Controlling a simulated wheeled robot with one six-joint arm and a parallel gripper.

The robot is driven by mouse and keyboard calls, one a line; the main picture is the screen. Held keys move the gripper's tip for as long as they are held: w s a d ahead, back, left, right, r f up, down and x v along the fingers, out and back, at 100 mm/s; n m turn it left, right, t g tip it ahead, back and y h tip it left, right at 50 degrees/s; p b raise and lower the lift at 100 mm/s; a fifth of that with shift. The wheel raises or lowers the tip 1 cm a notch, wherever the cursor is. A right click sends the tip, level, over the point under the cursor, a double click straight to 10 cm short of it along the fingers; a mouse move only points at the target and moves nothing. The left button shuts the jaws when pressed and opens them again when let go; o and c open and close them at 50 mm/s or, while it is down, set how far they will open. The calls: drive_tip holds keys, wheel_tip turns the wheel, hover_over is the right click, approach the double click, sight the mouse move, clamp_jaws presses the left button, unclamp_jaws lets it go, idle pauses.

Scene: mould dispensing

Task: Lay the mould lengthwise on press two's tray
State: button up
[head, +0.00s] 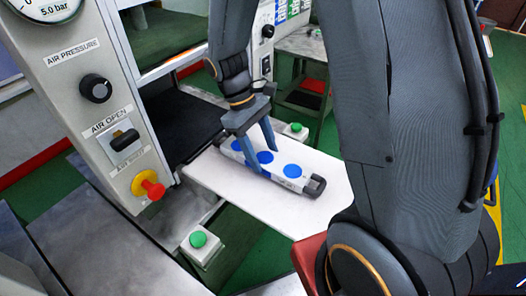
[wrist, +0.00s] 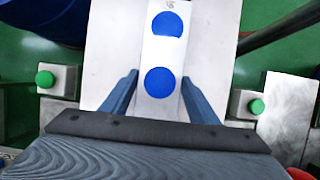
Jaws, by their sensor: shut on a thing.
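The mould (head: 279,171) is a pale bar with blue discs on top and a dark handle at its near end. My gripper (head: 264,158) is shut on it, one finger on each long side. The mould is over the white tray (head: 250,203), its length running roughly along the tray; I cannot tell whether it touches the tray. In the wrist view the mould (wrist: 161,52) stands between the fingers of my gripper (wrist: 160,80), nearly in line with the tray (wrist: 111,45). The mould's far end is partly hidden by my gripper in the head view.
Green buttons on pale boxes flank the tray, one in front (head: 198,240) and one behind (head: 295,128). The press panel (head: 110,110) with a red knob (head: 152,189) stands at left. The tray's outer end is bare.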

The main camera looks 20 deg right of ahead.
drive_tip(key=shift+f, duration=0.3)
drive_tip(key=o, duration=1.8)
